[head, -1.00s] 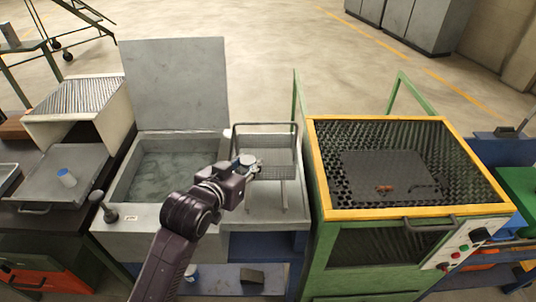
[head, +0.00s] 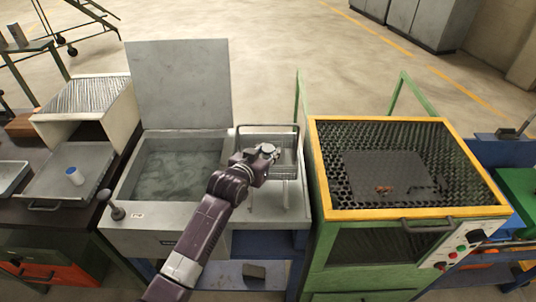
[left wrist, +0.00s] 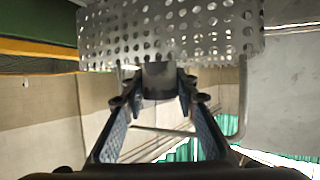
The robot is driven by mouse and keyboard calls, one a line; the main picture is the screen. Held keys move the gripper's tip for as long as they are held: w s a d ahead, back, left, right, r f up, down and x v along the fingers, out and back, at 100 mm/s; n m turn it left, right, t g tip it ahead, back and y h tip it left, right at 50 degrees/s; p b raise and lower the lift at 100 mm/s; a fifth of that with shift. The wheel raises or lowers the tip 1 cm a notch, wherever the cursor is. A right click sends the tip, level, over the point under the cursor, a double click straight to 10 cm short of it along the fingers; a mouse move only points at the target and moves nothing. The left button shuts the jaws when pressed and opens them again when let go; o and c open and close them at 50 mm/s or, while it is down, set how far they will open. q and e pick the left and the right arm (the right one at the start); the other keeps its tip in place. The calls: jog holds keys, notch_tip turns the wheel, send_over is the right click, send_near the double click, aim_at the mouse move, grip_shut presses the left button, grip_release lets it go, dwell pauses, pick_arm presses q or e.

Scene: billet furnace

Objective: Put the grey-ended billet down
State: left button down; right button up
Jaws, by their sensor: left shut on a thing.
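My left gripper (head: 265,152) is shut on the grey-ended billet, whose round grey end (head: 268,148) shows at the fingertips in the head view. In the left wrist view the billet (left wrist: 158,80) is a dark grey block between the two fingertips. The gripper is over the wire basket (head: 284,140) beside the water tank. In the left wrist view a perforated metal sheet (left wrist: 170,35) lies just beyond the billet; I cannot tell if they touch. The billet's lower part is hidden. My right gripper is not in view.
The water tank (head: 124,200) with its raised lid (head: 180,85) is left of the basket. A green and yellow furnace-like cabinet (head: 400,213) with a mesh top is at right.

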pick_arm(q)
jog(key=shift+w+f, duration=0.1)
jog(key=shift+f, duration=0.7)
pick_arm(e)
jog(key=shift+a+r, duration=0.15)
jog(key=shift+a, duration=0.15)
pick_arm(q)
jog(key=shift+f, duration=0.1)
